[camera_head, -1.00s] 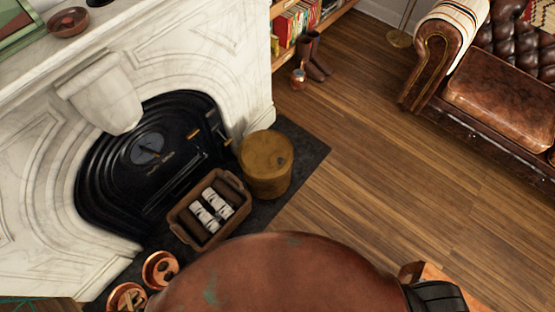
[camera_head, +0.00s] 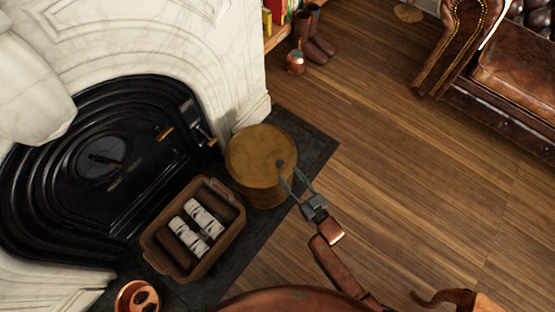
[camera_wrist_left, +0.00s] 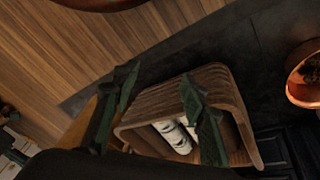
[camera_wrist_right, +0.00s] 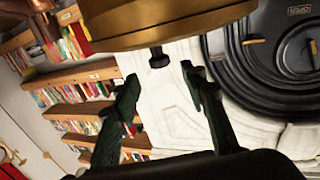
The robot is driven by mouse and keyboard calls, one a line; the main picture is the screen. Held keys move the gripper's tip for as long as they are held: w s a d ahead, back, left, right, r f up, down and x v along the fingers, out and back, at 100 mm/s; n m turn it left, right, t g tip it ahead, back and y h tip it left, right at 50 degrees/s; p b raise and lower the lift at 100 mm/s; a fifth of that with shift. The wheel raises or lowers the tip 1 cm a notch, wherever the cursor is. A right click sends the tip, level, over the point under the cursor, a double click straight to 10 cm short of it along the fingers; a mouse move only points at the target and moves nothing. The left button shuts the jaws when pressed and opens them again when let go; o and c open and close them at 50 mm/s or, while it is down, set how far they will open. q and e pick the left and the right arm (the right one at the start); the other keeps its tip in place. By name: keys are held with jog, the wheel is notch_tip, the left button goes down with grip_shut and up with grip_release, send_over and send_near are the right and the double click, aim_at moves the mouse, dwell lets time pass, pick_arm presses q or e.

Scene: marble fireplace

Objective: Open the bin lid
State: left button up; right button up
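The bin is a round, brass-coloured drum with a flat lid (camera_head: 262,155), standing beside the fireplace in the head view. A small dark knob (camera_head: 280,163) sits near the lid's right edge. The lid looks shut. My right gripper (camera_head: 292,178) is open and empty, its fingertips close to the knob. In the right wrist view the bin (camera_wrist_right: 165,25) fills the top, and the knob (camera_wrist_right: 158,57) shows between and just beyond the open right fingers (camera_wrist_right: 160,78). I cannot tell whether they touch. My left gripper (camera_wrist_left: 160,80) is open and empty in the left wrist view.
A brown basket (camera_head: 152,240) with white logs (camera_head: 190,238) stands left of the bin; it also shows beyond my left fingers (camera_wrist_left: 185,88). A copper pot (camera_head: 137,296) is at the lower left. Boots (camera_head: 310,45) stand behind.

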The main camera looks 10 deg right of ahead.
aim_at(282, 167)
jog(key=b+x, duration=0.2)
jog(key=x, duration=0.4)
jog(key=shift+f+b, duration=0.2)
jog(key=shift+b, duration=0.1)
jog(key=shift+w+a+r, duration=0.1)
jog(key=shift+w+a, duration=0.15)
jog(key=shift+w, duration=0.25)
pick_arm(q)
jog(key=w+d+f+t, duration=0.2)
jog(key=w+f, duration=0.2)
jog(key=shift+d+f+t+h, duration=0.35)
jog(key=shift+f+t+h, duration=0.05)
pick_arm(e)
jog(key=shift+w+r, duration=0.1)
jog(key=shift+w, duration=0.05)
jog(key=shift+c, duration=0.2)
grip_shut()
